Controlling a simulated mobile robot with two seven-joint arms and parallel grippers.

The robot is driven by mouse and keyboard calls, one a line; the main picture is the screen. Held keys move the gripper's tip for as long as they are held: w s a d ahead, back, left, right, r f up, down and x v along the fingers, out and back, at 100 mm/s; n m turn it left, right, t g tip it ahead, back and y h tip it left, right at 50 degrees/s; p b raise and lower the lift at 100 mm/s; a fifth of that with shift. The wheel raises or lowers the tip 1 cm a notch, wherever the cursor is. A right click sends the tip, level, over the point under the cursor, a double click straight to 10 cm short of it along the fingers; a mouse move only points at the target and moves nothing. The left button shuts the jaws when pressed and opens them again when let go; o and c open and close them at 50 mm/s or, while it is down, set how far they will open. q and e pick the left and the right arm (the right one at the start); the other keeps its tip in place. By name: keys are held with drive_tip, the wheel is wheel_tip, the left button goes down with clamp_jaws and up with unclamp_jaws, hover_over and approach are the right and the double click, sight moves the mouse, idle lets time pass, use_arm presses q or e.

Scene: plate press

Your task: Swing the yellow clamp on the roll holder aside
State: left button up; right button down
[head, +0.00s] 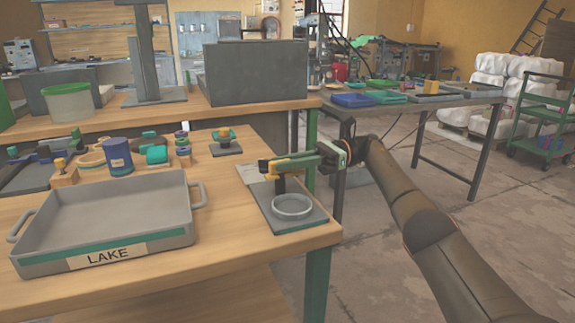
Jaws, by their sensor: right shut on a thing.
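The roll holder is a dark grey base plate (275,205) with a pale ring (292,206) on it, near the right corner of the wooden table. The yellow clamp (282,166) stands above the plate, behind the ring. My right gripper (290,163) reaches in from the right and is shut on the clamp. Its fingers hide part of the clamp, so its exact angle is hard to tell. My left gripper is not in view.
A grey tray (186,240) marked LAKE stands at the front left. A blue can (118,157) and several small parts lie behind it. A small stand (226,148) is farther back. Bare tabletop lies between tray and holder.

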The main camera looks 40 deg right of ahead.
idle(0.3)
drive_tip(key=c, duration=0.8)
unclamp_jaws()
drive_tip(key=shift+c, duration=0.2)
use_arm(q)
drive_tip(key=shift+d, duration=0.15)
use_arm(e)
drive_tip(key=shift+d, duration=0.1)
